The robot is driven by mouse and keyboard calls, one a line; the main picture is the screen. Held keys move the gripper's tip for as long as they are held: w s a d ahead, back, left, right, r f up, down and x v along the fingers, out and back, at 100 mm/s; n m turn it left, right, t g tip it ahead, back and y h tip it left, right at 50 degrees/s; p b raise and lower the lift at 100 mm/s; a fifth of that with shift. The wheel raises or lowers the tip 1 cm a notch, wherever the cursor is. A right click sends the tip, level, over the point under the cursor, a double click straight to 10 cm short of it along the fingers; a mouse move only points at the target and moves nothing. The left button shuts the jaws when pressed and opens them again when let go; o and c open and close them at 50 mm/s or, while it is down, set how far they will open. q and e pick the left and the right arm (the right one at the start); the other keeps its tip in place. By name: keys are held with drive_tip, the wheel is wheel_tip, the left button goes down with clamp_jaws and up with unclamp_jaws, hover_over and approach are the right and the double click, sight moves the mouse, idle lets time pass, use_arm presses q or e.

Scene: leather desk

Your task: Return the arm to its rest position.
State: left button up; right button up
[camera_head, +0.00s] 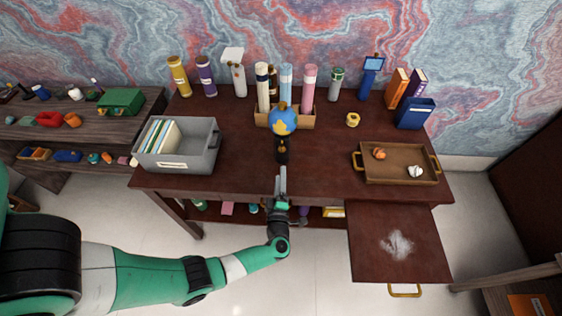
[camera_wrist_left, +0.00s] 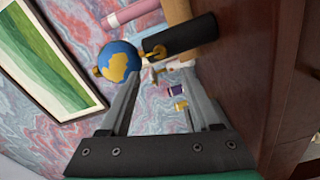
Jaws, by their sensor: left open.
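My left arm comes in from the left in the head view. My left gripper (camera_head: 281,172) is at the front edge of the desk (camera_head: 340,165), pointing toward the back. In the left wrist view, the gripper (camera_wrist_left: 160,75) is open, with nothing between its fingers. A blue and yellow globe (camera_head: 283,120) on a black base (camera_head: 281,150) stands just beyond the fingertips. The globe (camera_wrist_left: 119,61) and the base (camera_wrist_left: 180,36) also show past the fingers in the wrist view. My right gripper is not in view.
A grey bin (camera_head: 203,155) with files stands left. A wooden tray (camera_head: 400,177) with two small items lies right. Several bottles and tubes line the back, some in a wooden holder (camera_head: 300,121). A reddish-brown panel with a pale patch (camera_head: 420,270) extends forward at the right.

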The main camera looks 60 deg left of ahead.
use_arm(q)
drive_tip(key=shift+v, duration=0.8)
drive_tip(key=shift+w+r, duration=0.1)
